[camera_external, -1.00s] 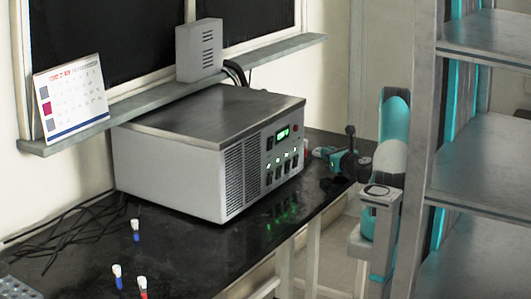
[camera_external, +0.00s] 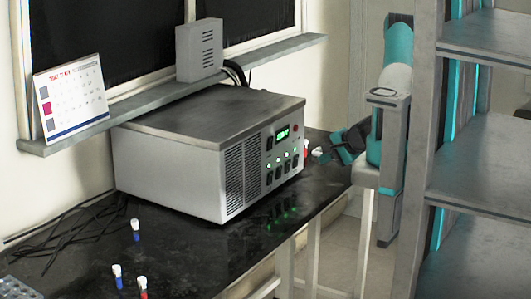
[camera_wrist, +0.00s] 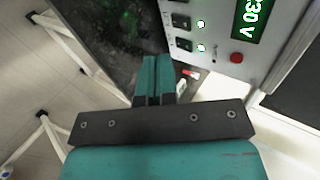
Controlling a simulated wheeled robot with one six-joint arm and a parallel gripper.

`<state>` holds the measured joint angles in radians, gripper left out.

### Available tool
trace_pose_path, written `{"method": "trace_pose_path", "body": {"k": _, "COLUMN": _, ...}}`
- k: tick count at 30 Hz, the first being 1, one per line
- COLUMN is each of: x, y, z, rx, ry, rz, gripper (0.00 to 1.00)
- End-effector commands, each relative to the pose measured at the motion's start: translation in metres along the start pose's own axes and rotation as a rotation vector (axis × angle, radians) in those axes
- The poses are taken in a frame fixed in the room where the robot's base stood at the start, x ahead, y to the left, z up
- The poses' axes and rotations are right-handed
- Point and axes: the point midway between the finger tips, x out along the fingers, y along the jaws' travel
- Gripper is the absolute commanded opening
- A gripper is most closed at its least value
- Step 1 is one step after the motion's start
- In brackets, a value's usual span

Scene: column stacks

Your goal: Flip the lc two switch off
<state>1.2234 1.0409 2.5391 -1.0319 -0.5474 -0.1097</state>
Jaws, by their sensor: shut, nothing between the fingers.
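The grey power unit (camera_external: 175,165) stands on the black bench, with its switch panel facing right. Its front has a green lit display (camera_external: 282,133) and a row of small dark switches (camera_external: 280,172) with lights above them. In the wrist view two dark switches (camera_wrist: 181,21) show, each beside a lit lamp (camera_wrist: 201,48). No label can be read, so I cannot tell which switch is lc two. My gripper (camera_external: 320,153) is shut and empty, just right of the panel and apart from it. Its teal fingers also show in the wrist view (camera_wrist: 154,62), below the switches.
A red button (camera_wrist: 236,57) sits beside the display. A red vial with a white cap (camera_external: 305,147) stands near my gripper. Several vials (camera_external: 135,230) stand at the bench front. Cables (camera_external: 75,225) lie at left. A grey shelf rack (camera_external: 480,170) stands at right.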

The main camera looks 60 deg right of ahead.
Motion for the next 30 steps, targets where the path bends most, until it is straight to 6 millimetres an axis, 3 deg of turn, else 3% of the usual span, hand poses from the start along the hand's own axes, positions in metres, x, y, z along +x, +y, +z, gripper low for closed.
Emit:
{"method": "trace_pose_path", "body": {"k": 5, "x": -0.007, "y": -0.001, "z": 0.009, "rx": -0.059, "ry": -0.019, "rz": 0.018, "gripper": 0.0}}
{"method": "trace_pose_path", "body": {"k": 17, "x": 0.001, "y": 0.001, "z": 0.009, "rx": -0.063, "ry": -0.02, "rz": 0.017, "gripper": 0.0}}
{"method": "trace_pose_path", "body": {"k": 23, "x": 0.031, "y": -0.002, "z": 0.01, "rx": -0.065, "ry": -0.024, "rz": 0.017, "gripper": 0.0}}
{"method": "trace_pose_path", "body": {"k": 30, "x": 0.083, "y": -0.001, "z": 0.011, "rx": -0.064, "ry": -0.022, "rz": 0.017, "gripper": 0.0}}
